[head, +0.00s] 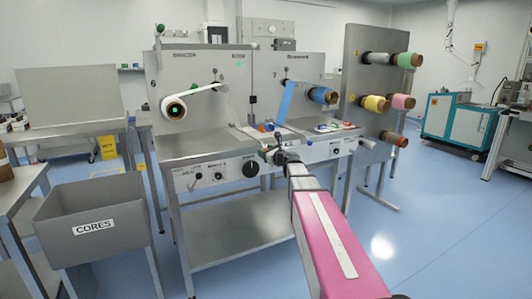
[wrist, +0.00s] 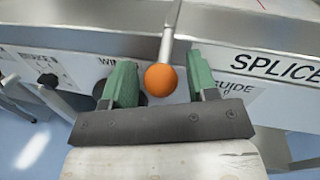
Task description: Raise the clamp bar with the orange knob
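The orange knob (wrist: 160,80) is a round ball on the end of a thin metal rod (wrist: 169,42) in the wrist view. My gripper (wrist: 161,82) is open, with one green finger on each side of the knob and a gap showing at both sides. I cannot tell how deep the knob sits between the fingers. In the head view my gripper (head: 272,152) is at the front edge of the converter's work surface. There the knob is too small or too hidden to tell. The clamp bar itself is not clearly seen beyond the rod.
The converter front panel (head: 215,172) carries dials and a black knob (head: 250,169). A blue web (head: 286,102) and a white roll (head: 173,108) are above the table. A grey CORES bin (head: 95,228) stands at the left. Floor at the right (head: 450,220) is clear.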

